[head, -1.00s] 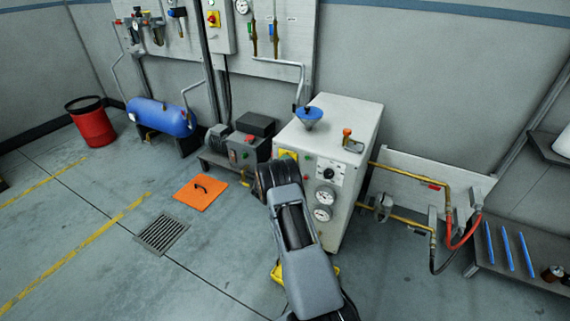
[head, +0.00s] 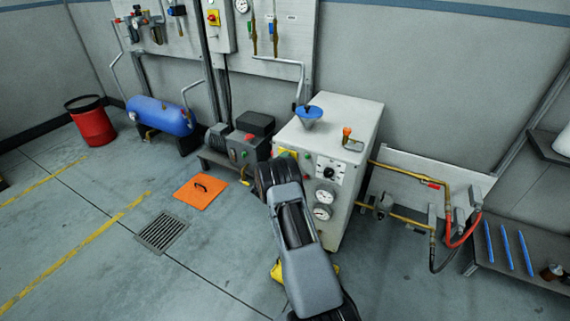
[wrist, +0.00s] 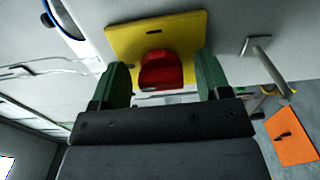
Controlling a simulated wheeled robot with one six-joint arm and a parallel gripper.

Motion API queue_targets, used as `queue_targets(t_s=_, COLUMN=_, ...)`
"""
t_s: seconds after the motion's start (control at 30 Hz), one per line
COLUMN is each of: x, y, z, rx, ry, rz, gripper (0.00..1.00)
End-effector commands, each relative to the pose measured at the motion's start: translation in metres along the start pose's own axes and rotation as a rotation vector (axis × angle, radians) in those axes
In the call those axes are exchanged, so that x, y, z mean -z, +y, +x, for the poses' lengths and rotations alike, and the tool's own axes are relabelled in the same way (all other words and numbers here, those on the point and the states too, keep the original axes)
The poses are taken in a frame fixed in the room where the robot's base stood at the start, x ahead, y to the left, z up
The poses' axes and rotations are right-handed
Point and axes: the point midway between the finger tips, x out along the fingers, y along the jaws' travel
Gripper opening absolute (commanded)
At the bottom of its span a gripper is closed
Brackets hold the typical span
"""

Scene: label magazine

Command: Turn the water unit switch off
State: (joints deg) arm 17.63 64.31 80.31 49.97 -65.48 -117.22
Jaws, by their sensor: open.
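The water unit is a pale grey cabinet (head: 345,112) in the middle of the head view, with dials and a small control panel on its front. Its switch is a red knob (wrist: 160,72) on a yellow plate (wrist: 185,35) in the wrist view. My gripper (wrist: 163,66) is open, with one green finger on each side of the red knob. I see gaps between the fingers and the knob, so it is not clamped. In the head view my arm covers the gripper and the knob; only a bit of the yellow plate (head: 292,153) shows.
A blue funnel (head: 309,113) and an orange-topped lever (head: 347,133) are on top of the cabinet. Brass pipes (head: 410,173) run from its right side. A motor unit (head: 245,147) stands at its left. An orange floor plate (head: 200,193) and a drain grate (head: 162,233) lie on open floor.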

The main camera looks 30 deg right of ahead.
Motion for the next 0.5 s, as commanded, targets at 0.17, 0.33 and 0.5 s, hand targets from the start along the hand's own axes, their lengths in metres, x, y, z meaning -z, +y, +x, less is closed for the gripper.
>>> queue_targets(t_s=0.17, x=0.000, y=0.000, z=-0.001, rx=0.001, ry=0.001, rz=0.000, gripper=0.70)
queue_targets(t_s=0.33, x=0.001, y=0.001, z=-0.018, rx=0.001, ry=0.002, rz=-0.001, gripper=0.70)
queue_targets(t_s=0.5, x=0.001, y=0.002, z=-0.052, rx=0.001, ry=0.004, rz=-0.002, gripper=0.70)
